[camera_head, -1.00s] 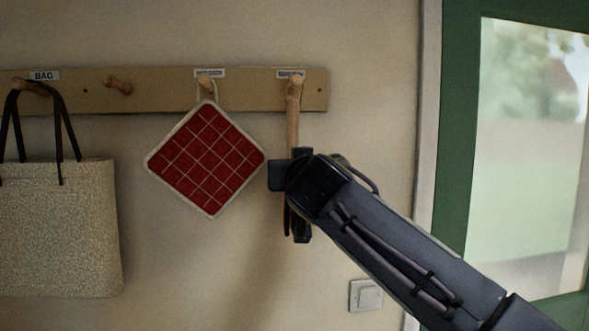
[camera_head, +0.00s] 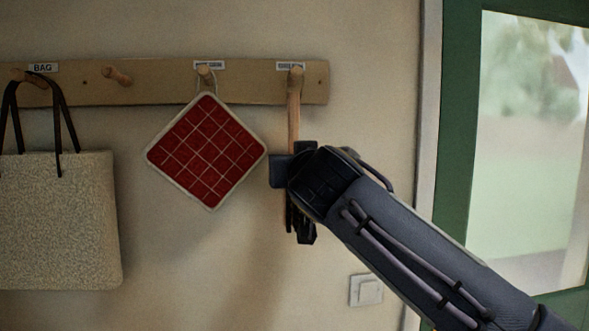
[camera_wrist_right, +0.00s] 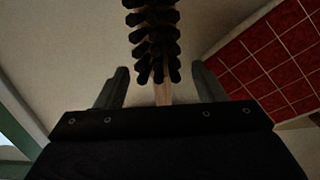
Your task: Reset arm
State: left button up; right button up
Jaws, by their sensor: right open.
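A wooden-handled brush (camera_head: 293,125) hangs from the right-hand peg of the rack. Its dark bristled head shows in the right wrist view (camera_wrist_right: 152,38). My right gripper (camera_wrist_right: 161,84) is open, with one finger on each side of the wooden handle in that view. I cannot tell whether either finger touches the handle. In the head view my right wrist covers the brush's middle, and the fingers are mostly hidden. My left gripper is not in view.
A red quilted pot holder (camera_head: 207,152) hangs just left of the brush and a bag (camera_head: 60,220) hangs further left, both on the peg rack (camera_head: 160,85). One peg (camera_head: 117,76) is bare. A light switch (camera_head: 366,290) and green door (camera_head: 458,130) are at right.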

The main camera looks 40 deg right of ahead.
jog(key=v, duration=0.5)
notch_tip(320, 180, down, 16)
jog(key=s+a+n+g+y, duration=0.2)
jog(key=g+y, duration=0.1)
jog(key=y, duration=0.1)
jog(key=s+a+f+g+y, duration=0.2)
jog(key=s+a+f, duration=0.2)
jog(key=f, duration=0.5)
jog(key=s+a+f+n+g+y, duration=0.1)
jog(key=s+a+f+g+y, duration=0.1)
jog(key=s+f, duration=0.4)
jog(key=s+a+f+n+g+y, duration=0.1)
jog(key=s+a+f+y, duration=0.3)
jog(key=f, duration=1)
jog(key=s+a+g+b, duration=0.1)
jog(key=a, duration=0.1)
jog(key=shift+s+a+g, duration=0.15)
jog(key=shift+a+g, duration=0.2)
jog(key=shift+g, duration=0.05)
